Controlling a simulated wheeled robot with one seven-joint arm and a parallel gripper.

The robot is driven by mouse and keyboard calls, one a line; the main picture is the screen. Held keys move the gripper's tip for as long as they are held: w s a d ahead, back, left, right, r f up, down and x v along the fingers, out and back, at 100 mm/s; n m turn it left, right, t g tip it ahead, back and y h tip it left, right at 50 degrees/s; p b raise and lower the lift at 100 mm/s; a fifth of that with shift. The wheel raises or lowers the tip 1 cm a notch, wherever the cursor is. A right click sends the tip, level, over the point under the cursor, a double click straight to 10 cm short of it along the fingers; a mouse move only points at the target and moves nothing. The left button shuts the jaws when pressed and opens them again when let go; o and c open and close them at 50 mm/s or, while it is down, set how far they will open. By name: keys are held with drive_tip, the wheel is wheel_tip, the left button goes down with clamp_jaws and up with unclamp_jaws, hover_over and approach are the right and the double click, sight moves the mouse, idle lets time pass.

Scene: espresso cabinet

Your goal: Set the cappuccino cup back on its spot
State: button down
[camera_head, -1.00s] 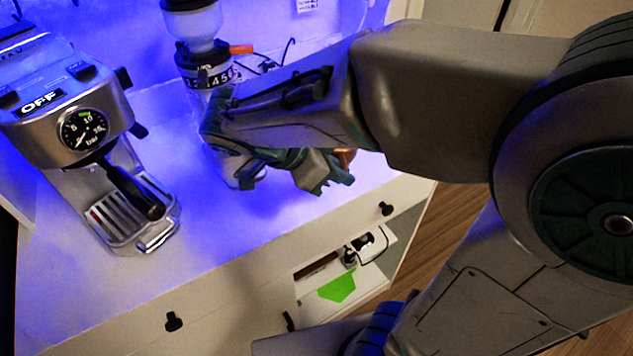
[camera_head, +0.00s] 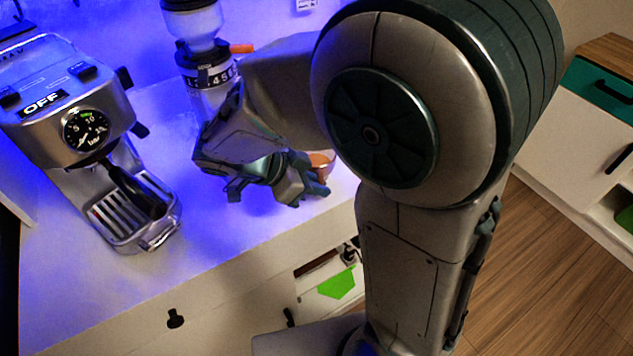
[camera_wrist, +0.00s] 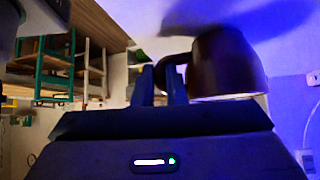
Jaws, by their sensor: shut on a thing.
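The cup (camera_wrist: 228,62) looks dark brown in the wrist view, which shows the scene upside down. My gripper (camera_wrist: 170,85) is shut on its handle, with one finger on each side of it. The cup looks upright, close over the pale counter, with a shadow beside its base. I cannot tell whether it touches the counter. In the head view only an orange-brown part of the cup (camera_head: 321,163) shows behind my gripper (camera_head: 312,190). The cup's spot cannot be made out.
An espresso machine (camera_head: 72,110) stands on the left of the counter (camera_head: 215,250). A grinder (camera_head: 205,60) stands behind my wrist. The counter between the machine and my gripper is clear. An open compartment with a green item (camera_head: 337,284) lies below the front edge.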

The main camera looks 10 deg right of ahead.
drive_tip(key=shift+f, duration=0.15)
drive_tip(key=c, duration=1.5)
unclamp_jaws()
